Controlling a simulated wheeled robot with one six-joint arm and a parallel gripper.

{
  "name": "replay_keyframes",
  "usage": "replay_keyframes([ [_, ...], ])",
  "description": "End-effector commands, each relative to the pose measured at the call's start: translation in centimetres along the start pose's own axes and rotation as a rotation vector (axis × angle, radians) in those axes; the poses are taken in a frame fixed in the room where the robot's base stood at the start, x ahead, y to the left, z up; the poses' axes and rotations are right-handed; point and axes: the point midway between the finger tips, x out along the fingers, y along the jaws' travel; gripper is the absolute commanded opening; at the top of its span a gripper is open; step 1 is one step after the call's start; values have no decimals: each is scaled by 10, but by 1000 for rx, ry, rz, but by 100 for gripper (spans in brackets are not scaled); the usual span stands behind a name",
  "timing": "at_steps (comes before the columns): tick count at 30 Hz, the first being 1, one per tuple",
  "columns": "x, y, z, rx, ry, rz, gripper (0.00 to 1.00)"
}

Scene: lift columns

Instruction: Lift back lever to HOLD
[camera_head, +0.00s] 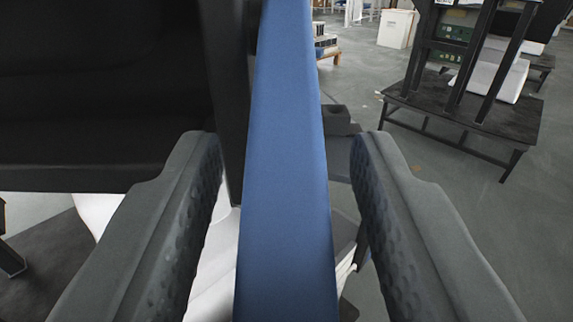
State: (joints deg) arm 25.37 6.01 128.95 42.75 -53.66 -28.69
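A long blue bar (285,160), which looks like the lever, runs from the top to the bottom of the view and lies between the two fingers of my gripper (287,150). The fingers are grey with dimpled inner pads. Gaps show on both sides of the bar, so my gripper is open around it and does not appear to touch it. The bar's ends are out of view. No HOLD marking can be seen.
A large black panel (100,90) fills the upper left, close to the left finger. A dark table (470,115) with frames and white objects stands at the upper right. A white box (397,28) stands farther back. Grey floor (480,220) is open at the right.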

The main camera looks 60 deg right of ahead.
Motion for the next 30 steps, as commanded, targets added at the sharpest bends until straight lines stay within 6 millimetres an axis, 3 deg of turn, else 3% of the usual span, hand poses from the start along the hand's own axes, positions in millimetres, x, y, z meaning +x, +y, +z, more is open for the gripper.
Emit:
replay_keyframes([
  [2, 0, 0, 0, 0, 0, 0, 36],
  [6, 0, 0, 0, 0, 0, 0, 9],
  [8, 0, 0, 0, 0, 0, 0, 0],
  [14, -1, 0, -2, 0, 1, 0, 0],
  [23, -6, 0, -22, 2, 5, 0, 0],
  [29, -5, 0, -22, 1, 6, 0, 0],
  [30, -5, 0, -22, 1, 6, 0, 20],
])
